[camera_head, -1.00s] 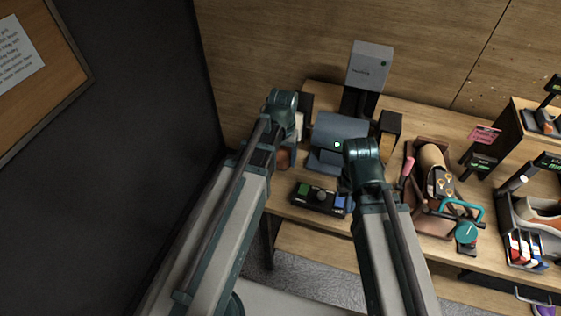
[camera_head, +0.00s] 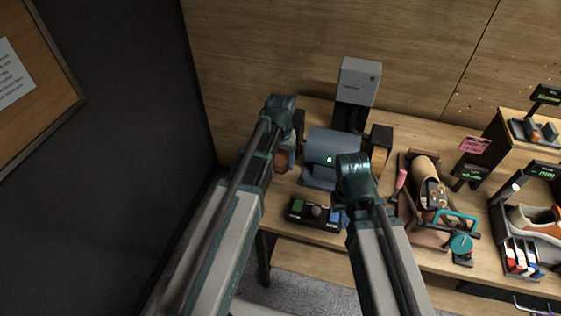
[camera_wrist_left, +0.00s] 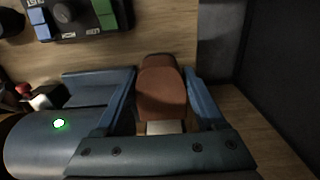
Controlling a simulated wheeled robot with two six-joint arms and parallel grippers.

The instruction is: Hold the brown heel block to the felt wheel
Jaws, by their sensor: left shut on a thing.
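The brown heel block (camera_wrist_left: 162,93) is clamped between the two blue fingers of my left gripper (camera_wrist_left: 165,98) in the left wrist view. A pale surface, which looks like the felt wheel (camera_wrist_left: 164,127), shows at the block's lower end. They look close; I cannot tell whether they touch. In the head view my left gripper (camera_head: 285,158) is at the left end of the blue-grey grinder (camera_head: 325,145), with a brown part of the block showing; the arm hides the wheel there. My right gripper (camera_head: 345,208) is above the bench right of the control box, its fingers mostly hidden.
The control box (camera_head: 316,212) with green and blue buttons stands before the grinder. A tan wheel (camera_head: 379,160) is at its right end, and a grey box on a post (camera_head: 359,80) stands behind.

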